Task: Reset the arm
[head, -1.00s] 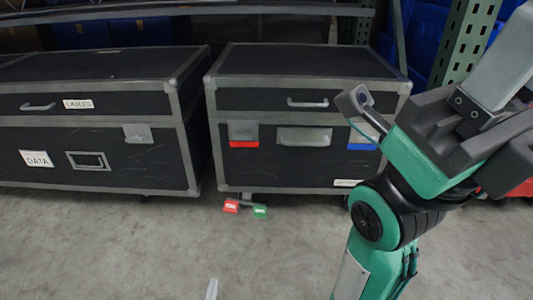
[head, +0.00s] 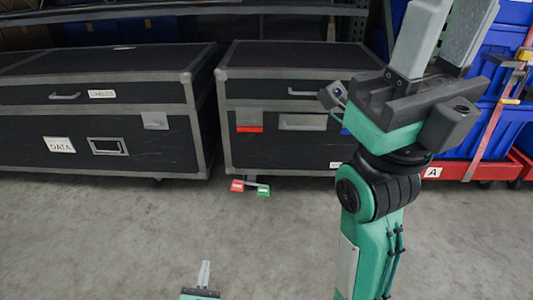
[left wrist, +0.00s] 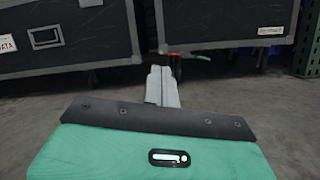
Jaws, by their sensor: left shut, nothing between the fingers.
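My left gripper (head: 205,266) is low in the head view, just above the bottom edge. Its grey fingers are together and empty, pointing away from me toward the cases. In the left wrist view its shut fingers (left wrist: 161,76) stick out past the green and black gripper body. My right arm is raised at the right of the head view, with its right gripper (head: 442,22) pointing up. Its two grey fingers stand apart, with nothing seen between them, and their tips reach the top edge.
Black cases (head: 140,118) and (head: 273,142) stand behind open concrete floor. A red and a green tag (head: 263,190) lie at the right case's foot. Strapped blue totes (head: 503,115) stand on a red dolly (head: 455,170) marked A, partly behind my right arm.

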